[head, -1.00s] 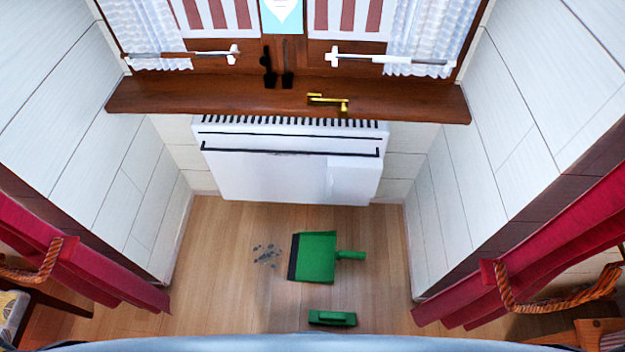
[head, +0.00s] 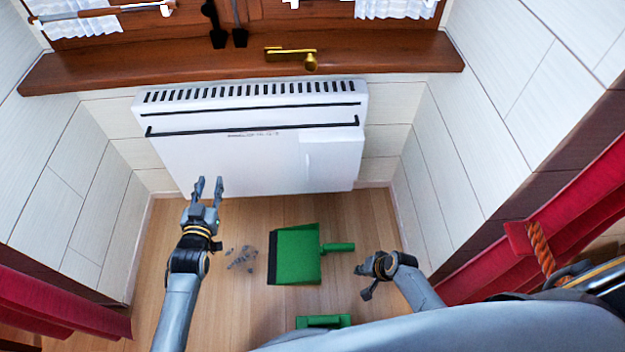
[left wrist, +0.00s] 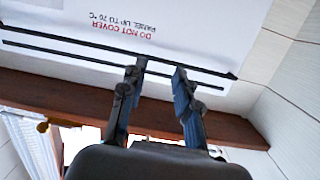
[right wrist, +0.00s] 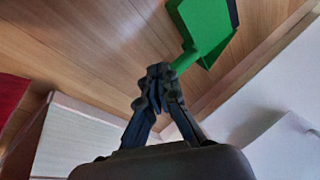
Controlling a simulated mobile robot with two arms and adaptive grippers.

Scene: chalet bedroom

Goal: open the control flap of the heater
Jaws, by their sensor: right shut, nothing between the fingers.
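The white heater (head: 230,160) hangs on the wall below the wooden sill, with dark slots along its top. A plain raised panel (head: 330,160) at its right end looks like the control flap, and it appears closed. My left gripper (head: 209,182) is open and empty, in front of the heater's lower left part. The left wrist view shows its spread fingers (left wrist: 158,85) against the heater front (left wrist: 175,18) with red warning print. My right gripper (head: 362,270) is low on the right, apart from the heater. In the right wrist view its fingertips (right wrist: 158,72) are together and empty.
A green dustpan (head: 295,255) and a green brush (head: 323,321) lie on the floor, with grey debris (head: 242,259) beside the pan. The brown sill (head: 180,65) juts out above the heater. Walls and red curtains (head: 500,270) flank the alcove.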

